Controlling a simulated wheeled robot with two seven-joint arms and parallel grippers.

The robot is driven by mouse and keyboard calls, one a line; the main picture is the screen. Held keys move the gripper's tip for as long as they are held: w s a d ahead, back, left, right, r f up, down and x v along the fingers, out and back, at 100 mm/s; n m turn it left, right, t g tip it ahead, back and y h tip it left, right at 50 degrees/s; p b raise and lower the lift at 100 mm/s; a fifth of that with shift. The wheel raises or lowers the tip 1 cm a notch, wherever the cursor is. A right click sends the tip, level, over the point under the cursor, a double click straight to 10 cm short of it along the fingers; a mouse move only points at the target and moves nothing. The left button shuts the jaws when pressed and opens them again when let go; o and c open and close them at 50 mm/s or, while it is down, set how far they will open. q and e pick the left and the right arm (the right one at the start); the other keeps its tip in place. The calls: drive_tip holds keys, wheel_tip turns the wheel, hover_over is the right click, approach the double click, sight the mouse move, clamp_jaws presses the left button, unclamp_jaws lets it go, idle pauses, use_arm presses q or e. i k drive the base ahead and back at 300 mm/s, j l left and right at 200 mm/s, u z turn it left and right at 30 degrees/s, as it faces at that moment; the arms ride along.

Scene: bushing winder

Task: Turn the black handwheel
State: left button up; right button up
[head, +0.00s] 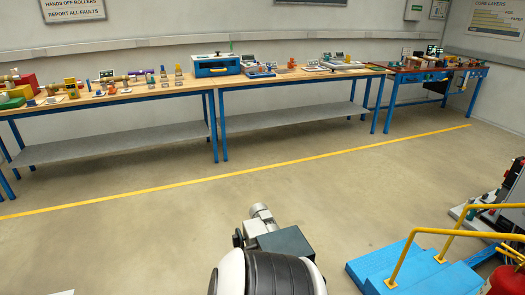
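I cannot make out a black handwheel in the head view. A dark machine (513,192) with small red and light parts is cut off by the right edge, and most of it is out of view. A white and black ribbed part with a dark box and a silver cylinder rises at the bottom centre. It looks like part of my own arm. I see no gripper fingertips of either hand.
Blue steps (420,272) with a yellow handrail (412,247) stand at the lower right, beside a red rounded object (505,282). Wooden benches (120,97) with blue legs and small items line the back wall. A yellow line (240,173) crosses the open floor.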

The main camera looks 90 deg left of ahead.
sight(237, 238)
drive_tip(key=u, duration=0.45)
drive_tip(key=l+u, duration=0.1)
drive_tip(key=u, duration=1.6)
drive_tip(key=k+l+u, duration=0.1)
drive_tip(key=u, duration=0.8)
drive_tip(key=z, duration=4.2)
drive_tip(key=u, duration=0.75)
drive_tip(key=k+j+u, duration=0.25)
drive_tip(key=u, duration=0.2)
drive_tip(key=k+j+u, duration=0.2)
drive_tip(key=j+u, duration=0.25)
drive_tip(key=k+j+u, duration=0.15)
drive_tip(key=u, duration=0.3)
drive_tip(key=j, duration=0.1)
